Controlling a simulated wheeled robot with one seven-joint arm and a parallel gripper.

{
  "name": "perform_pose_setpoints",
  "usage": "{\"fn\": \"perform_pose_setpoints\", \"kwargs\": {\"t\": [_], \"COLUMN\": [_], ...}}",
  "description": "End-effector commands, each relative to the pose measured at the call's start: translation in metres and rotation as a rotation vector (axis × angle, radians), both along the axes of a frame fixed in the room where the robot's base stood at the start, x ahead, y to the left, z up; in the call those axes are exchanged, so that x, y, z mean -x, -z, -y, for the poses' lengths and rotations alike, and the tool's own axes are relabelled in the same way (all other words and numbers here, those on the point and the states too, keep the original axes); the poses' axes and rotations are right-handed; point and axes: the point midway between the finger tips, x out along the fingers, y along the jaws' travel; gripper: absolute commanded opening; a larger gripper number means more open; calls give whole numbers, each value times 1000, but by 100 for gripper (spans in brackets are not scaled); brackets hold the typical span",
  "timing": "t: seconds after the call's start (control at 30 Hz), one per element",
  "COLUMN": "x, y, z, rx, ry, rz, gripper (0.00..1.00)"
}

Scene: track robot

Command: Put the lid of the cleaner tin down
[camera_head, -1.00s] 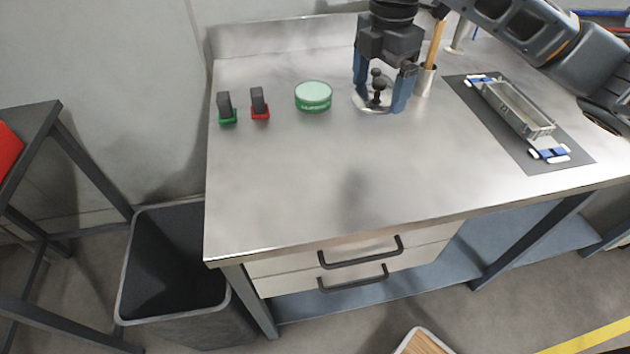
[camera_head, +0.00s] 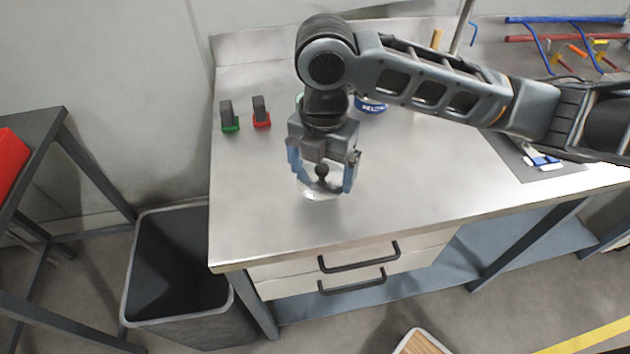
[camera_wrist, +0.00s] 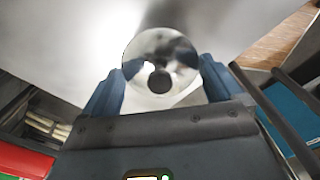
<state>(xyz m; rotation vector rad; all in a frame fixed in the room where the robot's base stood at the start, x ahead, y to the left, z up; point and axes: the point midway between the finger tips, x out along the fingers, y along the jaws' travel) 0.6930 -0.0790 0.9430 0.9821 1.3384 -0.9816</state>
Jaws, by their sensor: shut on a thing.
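The lid (camera_head: 318,194) is a shiny round disc with a dark knob (camera_head: 321,171). My gripper (camera_head: 323,180) is shut on the lid by its knob, over the front middle of the steel bench. The lid looks level; I cannot tell whether it touches the bench. In the wrist view the lid (camera_wrist: 151,51) shows between my two blue fingers (camera_wrist: 160,86). A blue tin with white lettering (camera_head: 371,106) stands behind my arm, partly hidden. Only an edge of a green tin (camera_head: 299,100) shows behind my wrist. I cannot read which tin is the cleaner.
Two dark blocks on a green base (camera_head: 229,116) and a red base (camera_head: 261,112) stand at the back left. The bench (camera_head: 260,205) is clear left and right of the lid. A dark mat (camera_head: 515,158) lies at right. A bin (camera_head: 175,275) stands below the left edge.

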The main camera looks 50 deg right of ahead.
Motion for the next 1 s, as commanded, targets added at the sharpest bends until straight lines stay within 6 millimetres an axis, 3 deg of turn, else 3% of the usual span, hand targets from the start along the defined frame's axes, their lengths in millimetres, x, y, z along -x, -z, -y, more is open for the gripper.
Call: {"fn": "perform_pose_setpoints", "kwargs": {"t": [0.27, 0.53, 0.9, 0.93, 1.0], "x": [-7, -7, -7, -7, -7], "y": [13, 46, 52, 51, 50], "z": [-10, -10, -10, -10, -10], "rx": [-1, -1, 1, 1, 1], "ry": [2, 3, 1, 1, 1], "rz": [-1, -1, 0, 0, 0], "gripper": [64, 64, 64, 95, 100]}}
